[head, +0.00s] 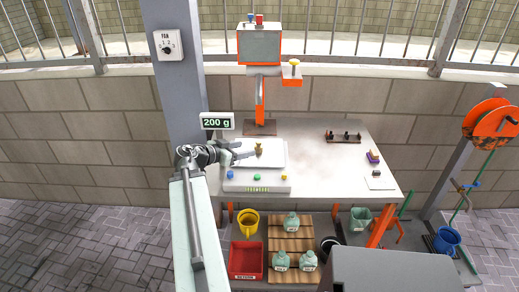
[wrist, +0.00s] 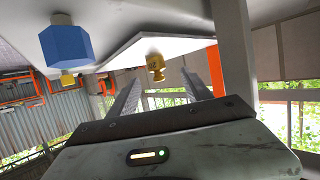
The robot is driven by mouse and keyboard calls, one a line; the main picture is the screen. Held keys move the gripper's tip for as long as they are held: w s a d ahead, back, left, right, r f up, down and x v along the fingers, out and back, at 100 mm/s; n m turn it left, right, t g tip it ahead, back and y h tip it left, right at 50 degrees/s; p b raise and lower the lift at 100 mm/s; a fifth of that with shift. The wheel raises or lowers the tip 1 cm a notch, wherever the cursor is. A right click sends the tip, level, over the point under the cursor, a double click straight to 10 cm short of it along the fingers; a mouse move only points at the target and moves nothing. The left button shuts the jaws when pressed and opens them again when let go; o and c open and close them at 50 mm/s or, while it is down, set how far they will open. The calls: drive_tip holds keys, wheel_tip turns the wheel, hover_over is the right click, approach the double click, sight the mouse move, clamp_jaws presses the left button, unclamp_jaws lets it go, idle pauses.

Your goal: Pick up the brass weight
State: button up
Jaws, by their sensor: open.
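The small brass weight (head: 259,149) stands on the white pan (head: 272,160) of the scale on the workbench. The scale's display (head: 217,121) reads 200 g. My gripper (head: 248,151) reaches in from the left, low over the pan, its open fingers pointing at the weight. In the wrist view, which is tilted, the weight (wrist: 155,68) shows between and just beyond the two fingertips (wrist: 162,78). Nothing is held. I cannot tell whether either finger touches the weight.
The scale's front has several coloured buttons; a large blue one (wrist: 67,46) shows near my gripper in the wrist view. An orange-trimmed grey box (head: 259,47) stands on a post behind. A dark rack (head: 344,138) sits right; the bench (head: 330,175) between is clear.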

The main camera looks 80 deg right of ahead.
sight(256, 148)
drive_tip(key=b+x, duration=0.1)
drive_tip(key=x, duration=0.2)
drive_tip(key=b+x, duration=0.1)
drive_tip(key=x, duration=0.2)
drive_tip(key=shift+s+d+f, duration=0.1)
drive_tip(key=shift+s+f, duration=0.15)
drive_tip(key=shift+s, duration=0.2)
drive_tip(key=shift+r, duration=0.1)
